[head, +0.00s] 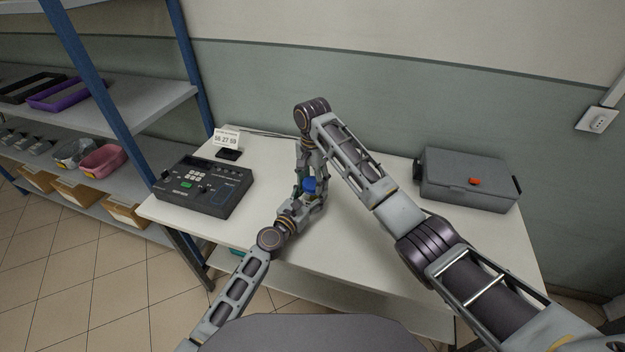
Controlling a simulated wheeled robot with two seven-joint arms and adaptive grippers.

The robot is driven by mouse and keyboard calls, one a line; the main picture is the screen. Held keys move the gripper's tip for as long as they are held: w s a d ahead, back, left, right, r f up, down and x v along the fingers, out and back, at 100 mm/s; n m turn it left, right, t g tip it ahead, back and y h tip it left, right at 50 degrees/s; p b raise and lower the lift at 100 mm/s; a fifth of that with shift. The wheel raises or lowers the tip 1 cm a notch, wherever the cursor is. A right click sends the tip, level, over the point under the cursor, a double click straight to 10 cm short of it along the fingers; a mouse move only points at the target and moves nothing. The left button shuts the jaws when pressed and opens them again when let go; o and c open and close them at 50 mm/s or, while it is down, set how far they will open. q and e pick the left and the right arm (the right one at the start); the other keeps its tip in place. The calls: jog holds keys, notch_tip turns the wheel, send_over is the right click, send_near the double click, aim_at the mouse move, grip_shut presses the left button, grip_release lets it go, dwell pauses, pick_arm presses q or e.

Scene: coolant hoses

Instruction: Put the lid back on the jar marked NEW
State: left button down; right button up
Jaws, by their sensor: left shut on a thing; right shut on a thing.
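A blue lid (309,186) shows between my two grippers near the middle of the white table. My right gripper (305,178) reaches down from above and is shut on the lid. My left gripper (311,203) comes in from the lower left and is shut, just below the lid, on what seems to be the jar. The jar itself is mostly hidden by the grippers, and no NEW marking can be read. I cannot tell whether the lid touches the jar.
A dark control box (204,187) and a small sign (226,137) stand on the table's left. A grey case (467,180) with an orange-red latch stands at the right. A blue-framed shelf (110,105) is beside the table. The table's front right (365,250) is clear.

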jog(key=m, duration=0.4)
jog(key=shift+a+r+m, duration=0.1)
jog(key=shift+m, duration=0.3)
jog(key=m, duration=0.3)
jog(key=shift+m, duration=0.4)
jog(key=m, duration=0.4)
jog(key=shift+m, duration=1.8)
jog(key=shift+w, duration=0.1)
jog(key=o, duration=0.8)
jog(key=shift+c, duration=0.2)
jog(key=shift+c, duration=0.4)
